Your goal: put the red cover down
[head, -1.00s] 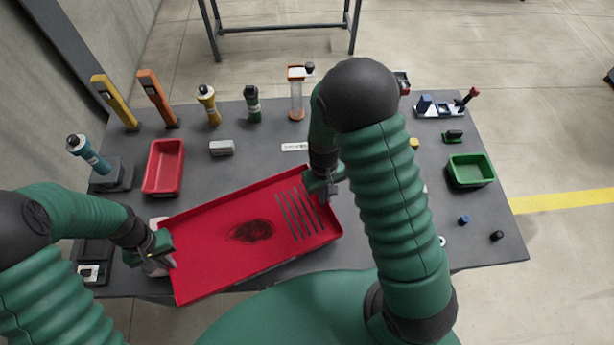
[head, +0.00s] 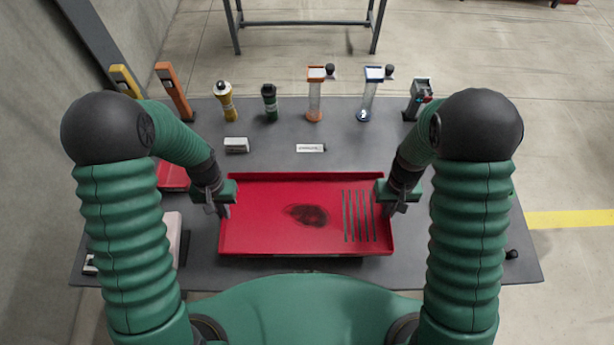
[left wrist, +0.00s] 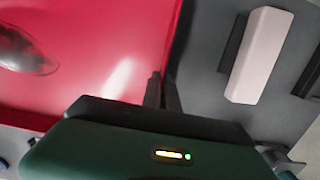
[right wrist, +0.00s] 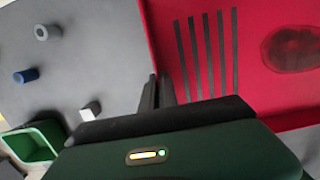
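The red cover (head: 270,235) is a wide shallow red panel with raised edges, a dark oval mark and several slots toward its right side. It lies level and square to me over the middle of the table. My left gripper (head: 224,202) is shut on its left edge, and the fingers pinch that edge in the left wrist view (left wrist: 162,92). My right gripper (head: 386,200) is shut on its right edge, beside the slots, as the right wrist view also shows (right wrist: 158,92). I cannot tell whether the cover's underside touches anything.
A pale block (left wrist: 260,55) lies left of the cover. Small parts (right wrist: 25,75) and a green bin (right wrist: 38,143) are to the right.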

